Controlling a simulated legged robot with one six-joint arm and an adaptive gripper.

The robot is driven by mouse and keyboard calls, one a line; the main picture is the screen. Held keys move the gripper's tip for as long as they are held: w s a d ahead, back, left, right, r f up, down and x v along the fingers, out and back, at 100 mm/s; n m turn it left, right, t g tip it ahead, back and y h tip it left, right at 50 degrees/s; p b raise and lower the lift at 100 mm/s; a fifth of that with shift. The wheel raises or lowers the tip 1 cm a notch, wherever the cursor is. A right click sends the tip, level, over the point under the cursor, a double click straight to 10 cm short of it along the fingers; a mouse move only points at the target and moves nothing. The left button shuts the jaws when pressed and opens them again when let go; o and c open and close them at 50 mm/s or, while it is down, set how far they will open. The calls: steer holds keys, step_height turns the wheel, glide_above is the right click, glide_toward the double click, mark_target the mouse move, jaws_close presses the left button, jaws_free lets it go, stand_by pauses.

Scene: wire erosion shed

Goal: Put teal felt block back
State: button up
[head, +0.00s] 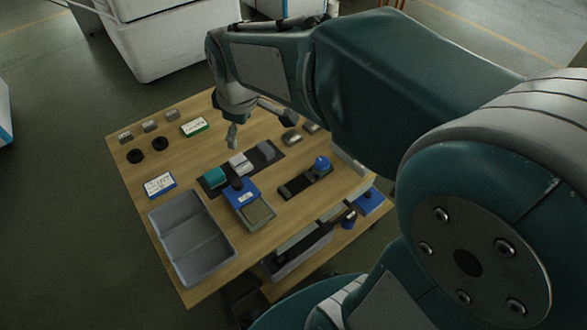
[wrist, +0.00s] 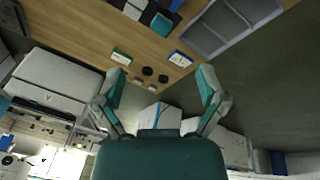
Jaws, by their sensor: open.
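The teal felt block (head: 215,176) sits at the left end of a dark strip (head: 267,151) on the wooden table, with pale blocks (head: 240,163) beside it on the strip. In the wrist view the teal block (wrist: 161,25) shows near the top edge. My gripper (head: 254,122) is above the far part of the table, beyond the strip and apart from the block. In the wrist view its two fingers (wrist: 158,76) are spread wide with nothing between them.
A grey divided tray (head: 193,236) lies at the table's near left. A blue stand (head: 241,193) is close to the teal block. Two black rings (head: 147,150), labelled cards (head: 159,184) and small grey blocks (head: 150,126) lie at left. Bare wood separates the cards from the strip.

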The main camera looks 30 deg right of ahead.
steer(key=s+d+r+m+t, duration=0.1)
steer(key=s+m, duration=0.3)
steer(key=s, duration=0.4)
steer(key=s+d+r+m+t, duration=0.1)
steer(key=s+d+m, duration=0.1)
steer(key=s+m, duration=0.3)
steer(key=s, duration=0.2)
steer(key=shift+s+d+m+t, duration=0.3)
steer(key=shift+s+d, duration=0.05)
stand_by(0.3)
